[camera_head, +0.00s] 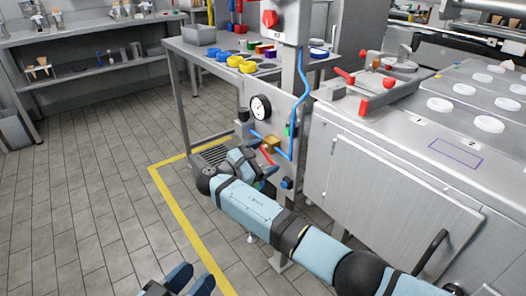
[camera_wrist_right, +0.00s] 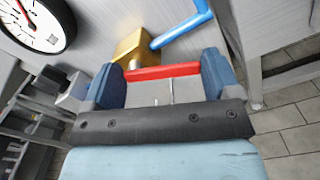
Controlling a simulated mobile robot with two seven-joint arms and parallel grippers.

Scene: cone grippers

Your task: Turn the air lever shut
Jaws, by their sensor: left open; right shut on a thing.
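The air lever (camera_head: 266,153) is red and sits on a brass valve (camera_head: 271,144) on the grey panel beneath the red-knobbed box. In the head view it slants down from the valve, partly hidden by my right gripper (camera_head: 256,167). In the right wrist view the lever (camera_wrist_right: 165,71) lies across between the two blue fingertips of my right gripper (camera_wrist_right: 161,76), which is shut on it. The brass valve (camera_wrist_right: 130,46) is just beyond, with a blue pipe (camera_wrist_right: 180,31) leaving it. My left gripper (camera_head: 188,281) is open and empty at the bottom, above the floor.
A round pressure gauge (camera_head: 260,107) is on the panel above the valve. A blue hose (camera_head: 302,100) runs down the post beside it. A steel counter (camera_head: 400,130) with a cabinet door stands to the right. Yellow tape (camera_head: 190,220) marks the floor; the floor at left is clear.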

